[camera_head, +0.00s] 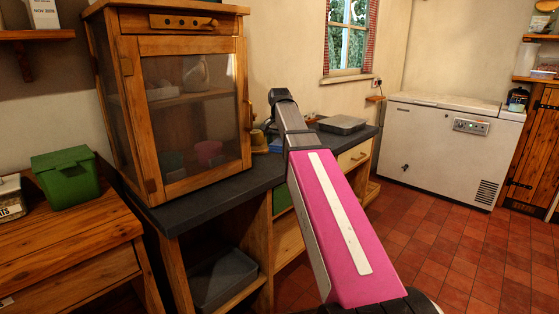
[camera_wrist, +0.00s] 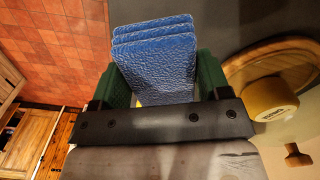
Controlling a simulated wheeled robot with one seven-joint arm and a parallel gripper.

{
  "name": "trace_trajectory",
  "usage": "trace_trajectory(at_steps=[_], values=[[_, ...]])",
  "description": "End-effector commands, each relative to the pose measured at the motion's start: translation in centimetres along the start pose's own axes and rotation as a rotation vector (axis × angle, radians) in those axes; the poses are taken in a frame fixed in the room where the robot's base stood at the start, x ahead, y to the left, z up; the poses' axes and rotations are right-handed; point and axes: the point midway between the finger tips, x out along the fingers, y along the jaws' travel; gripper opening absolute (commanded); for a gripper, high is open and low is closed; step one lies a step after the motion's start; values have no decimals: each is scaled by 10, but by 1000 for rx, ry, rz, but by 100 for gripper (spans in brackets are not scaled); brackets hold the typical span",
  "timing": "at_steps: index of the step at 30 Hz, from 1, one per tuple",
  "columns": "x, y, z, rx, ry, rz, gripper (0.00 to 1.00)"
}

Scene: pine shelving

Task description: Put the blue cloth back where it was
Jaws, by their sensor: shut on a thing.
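The blue cloth (camera_wrist: 155,60) shows in the wrist view as a folded, layered, textured block. My gripper (camera_wrist: 160,85) has its two green fingers on either side of the cloth and is shut on it. The cloth's lower end is hidden by the dark gripper bar. In the head view my pink arm reaches over the dark counter (camera_head: 205,198), and my gripper and most of the cloth are hidden behind the arm's end. I cannot tell whether the cloth touches the counter.
A yellowish jar (camera_wrist: 268,103) and a round wooden board (camera_wrist: 240,68) are close to the right of my gripper. A mesh-fronted wooden cabinet (camera_head: 143,120) stands on the counter to the left. A grey flat item (camera_head: 341,124) lies farther back. Red tiled floor (camera_head: 440,240) is open at right.

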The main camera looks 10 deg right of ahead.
Motion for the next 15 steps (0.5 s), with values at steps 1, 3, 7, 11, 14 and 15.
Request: trace_trajectory(at_steps=[1, 3, 7, 11, 14, 15], values=[[10, 1, 1, 0, -2, 1, 51], [20, 1, 1, 1, -1, 0, 51], [30, 0, 0, 1, -1, -1, 51], [42, 0, 1, 2, -1, -1, 51], [56, 0, 1, 2, -1, -1, 51], [60, 0, 1, 2, -1, -1, 51]])
